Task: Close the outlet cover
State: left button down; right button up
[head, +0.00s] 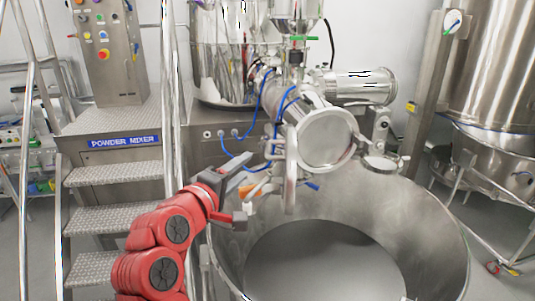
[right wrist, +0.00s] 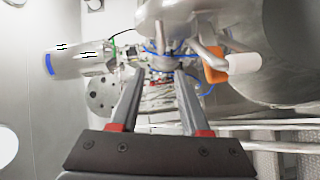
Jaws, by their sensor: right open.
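The mixer's outlet (head: 325,138) is a round steel end facing me above a large drum. The outlet cover (head: 291,170) appears as a narrow disc seen nearly edge-on at the outlet's left side, swung open. An orange-tipped handle (head: 250,190) is beside it, and an orange and white handle also shows in the right wrist view (right wrist: 216,66). My right gripper (head: 248,178) is left of the cover, open and apparently empty; its two fingers point ahead in the right wrist view (right wrist: 158,78). Whether it touches the handle or cover is unclear. My left gripper is not in view.
A wide open steel drum (head: 440,235) stands below the outlet. Steps with a rail (head: 115,175) and a control panel (head: 103,45) are on the left. Blue hoses (head: 262,100) hang near the outlet. A tall steel vessel (head: 495,75) stands on the right.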

aim_at(268, 147)
jog(key=b+x, duration=0.5)
jog(key=x, duration=0.7)
jog(key=shift+w+d+f, duration=0.1)
jog(key=shift+f, duration=0.05)
jog(key=shift+w+d, duration=0.2)
jog(key=shift+w, duration=0.25)
jog(key=shift+c, duration=0.3)
jog(key=shift+s, duration=0.1)
jog(key=shift+c, duration=1.2)
grip_shut()
